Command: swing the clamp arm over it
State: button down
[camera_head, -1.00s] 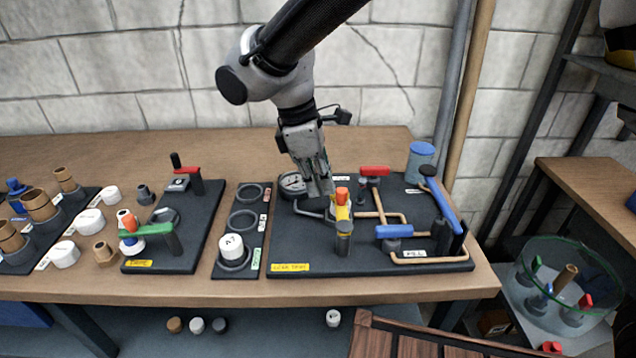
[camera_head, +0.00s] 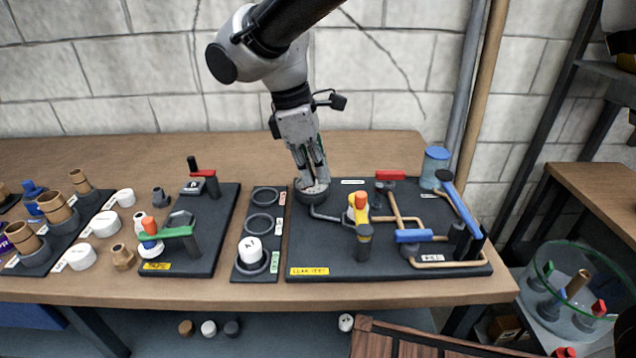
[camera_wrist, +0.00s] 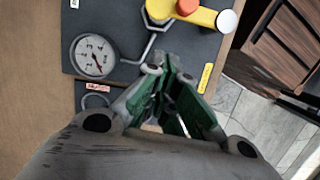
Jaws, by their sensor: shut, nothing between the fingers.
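On the leak test board (camera_head: 335,262), a yellow arm (camera_head: 358,213) with an orange knob (camera_head: 361,198) appears close to a dark upright post (camera_head: 364,245). In the wrist view the yellow arm (camera_wrist: 207,15) has a pale round end; its far side is cut off by the top edge. On the left board, a green bar (camera_head: 165,233) reaches from a dark post to an orange-topped piece (camera_head: 150,226). I cannot tell which is the meant clamp arm. My gripper (camera_head: 320,188) is shut and empty, pointing down near the round gauge (camera_wrist: 94,57), left of the yellow arm and apart from it.
Blue handles (camera_head: 412,236) and a red handle (camera_head: 390,175) rise from the board's right side. A dark ring strip (camera_head: 262,207) holds a white cap (camera_head: 250,250). Loose fittings (camera_head: 105,223) stand at left. Bare wood shows behind the boards.

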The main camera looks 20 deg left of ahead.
jog(key=v, duration=0.7)
jog(key=shift+w, duration=0.1)
jog(key=w+d+m+y, duration=0.25)
jog(key=d+m, duration=0.85)
jog(key=d, duration=1.7)
jog(key=s+d+r+m+t, duration=0.1)
jog(key=s+d+m, duration=0.2)
jog(key=d, duration=0.5)
jog(key=s+d+r+m+t, duration=0.1)
jog(key=s+d+m, duration=0.2)
jog(key=d, duration=0.6)
jog(key=s+d+m+t, duration=0.1)
jog(key=s+d+m, duration=0.2)
jog(key=d, duration=0.5)
jog(key=shift+s+d+r+m+t, duration=0.3)
jog(key=shift+s+r+t, duration=0.1)
jog(key=shift+s, duration=0.25)
